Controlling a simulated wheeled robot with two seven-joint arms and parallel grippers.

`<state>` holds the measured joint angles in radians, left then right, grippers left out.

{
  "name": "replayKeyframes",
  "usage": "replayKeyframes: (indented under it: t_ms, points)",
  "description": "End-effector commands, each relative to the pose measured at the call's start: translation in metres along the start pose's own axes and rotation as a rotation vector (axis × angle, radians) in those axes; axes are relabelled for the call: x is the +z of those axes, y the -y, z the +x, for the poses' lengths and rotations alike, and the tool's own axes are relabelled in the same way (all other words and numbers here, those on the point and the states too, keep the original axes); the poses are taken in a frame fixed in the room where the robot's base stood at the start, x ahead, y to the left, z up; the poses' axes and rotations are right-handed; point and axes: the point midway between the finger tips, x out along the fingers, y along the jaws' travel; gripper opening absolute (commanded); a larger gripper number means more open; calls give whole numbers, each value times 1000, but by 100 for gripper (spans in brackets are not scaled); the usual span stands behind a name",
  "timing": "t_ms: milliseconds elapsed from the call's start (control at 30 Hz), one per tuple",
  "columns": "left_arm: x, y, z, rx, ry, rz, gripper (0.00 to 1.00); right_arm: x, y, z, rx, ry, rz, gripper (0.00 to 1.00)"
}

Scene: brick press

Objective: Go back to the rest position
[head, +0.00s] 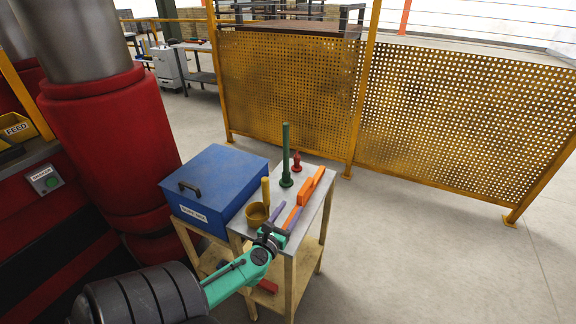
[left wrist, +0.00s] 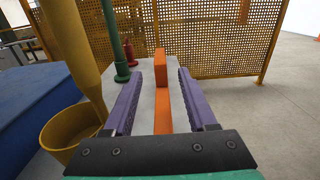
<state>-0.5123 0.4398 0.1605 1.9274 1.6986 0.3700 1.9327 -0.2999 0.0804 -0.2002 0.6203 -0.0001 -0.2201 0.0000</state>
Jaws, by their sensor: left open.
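My left gripper (head: 287,211) is open, with purple fingers, over the small grey-topped stand (head: 311,206). In the left wrist view the fingers (left wrist: 160,76) are apart on either side of an orange tool (left wrist: 161,62). Its long bar runs between them and a raised block stands at its far part. Whether the fingers touch the bar is not clear. The orange tool also shows in the head view (head: 311,188), lying on the stand. My right gripper is in neither view.
A yellow ladle-like cup (head: 257,217), a tall green post (head: 286,158) and a small red piece (head: 297,162) stand on the same top. A blue lidded box (head: 222,178) is beside it. Yellow mesh fencing (head: 290,85) stands behind. Floor at right is clear.

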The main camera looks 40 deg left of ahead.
Motion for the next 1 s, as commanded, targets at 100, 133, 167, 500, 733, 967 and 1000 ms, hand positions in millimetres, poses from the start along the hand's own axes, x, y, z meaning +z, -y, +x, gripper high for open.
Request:
replayKeyframes:
  t_ms: [100, 133, 167, 500, 733, 967, 1000]
  points:
    - [0, 0, -9, 1, -1, -1, 57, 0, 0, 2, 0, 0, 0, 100]
    - [0, 0, -10, 1, 0, -1, 57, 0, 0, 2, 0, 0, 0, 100]
    - [0, 0, -10, 1, 0, -1, 57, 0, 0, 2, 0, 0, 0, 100]
    - [1, 0, -9, 1, 0, 0, 57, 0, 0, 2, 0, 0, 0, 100]
    - [3, 18, -10, -68, 4, 85, 57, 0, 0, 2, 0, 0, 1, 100]
    - [-4, 174, -68, -741, 185, 1121, 57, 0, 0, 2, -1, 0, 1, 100]
    - [-12, 190, -85, -863, 246, 1344, 57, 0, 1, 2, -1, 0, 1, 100]
